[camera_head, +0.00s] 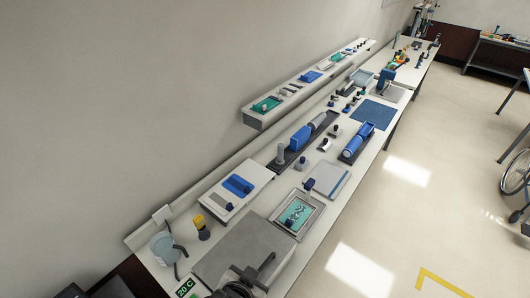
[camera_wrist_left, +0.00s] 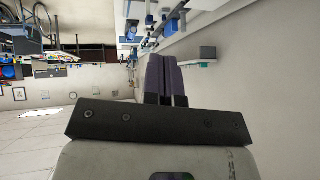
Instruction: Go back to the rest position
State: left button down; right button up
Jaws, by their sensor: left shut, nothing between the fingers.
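My left gripper (camera_wrist_left: 167,58) shows in the left wrist view. Its two dark purple fingers lie together, shut, with nothing between them. They point away from the wide black bar of the gripper body, toward the bench and wall in the background. No object touches the fingers. I cannot pick out the left gripper in the head view.
A long white bench (camera_head: 222,222) runs along the wall, crowded with blue, grey and teal items. A narrow raised shelf (camera_head: 255,118) stands behind it. Open floor (camera_head: 385,225) lies right, with a wheelchair (camera_head: 516,185) at the edge.

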pick_arm(q)
jog(key=s+a+f+n+g+y+p, duration=0.1)
jog(key=s+a+n, duration=0.1)
jog(key=s+a, duration=0.35)
jog(key=s+a+f+n+y+p, duration=0.1)
jog(key=s+a+n, duration=0.15)
jog(key=a, duration=0.65)
jog(key=s+a+f+g+p, duration=0.1)
jog(key=s+a+f+g, duration=0.1)
jog(key=s, duration=0.4)
jog(key=s+a+f+g+p, duration=0.1)
jog(key=s+a+f+g, duration=0.1)
jog(key=s+f, duration=0.2)
jog(key=s, duration=0.3)
jog(key=shift+s+f+y, duration=0.2)
jog(key=shift+y, duration=0.2)
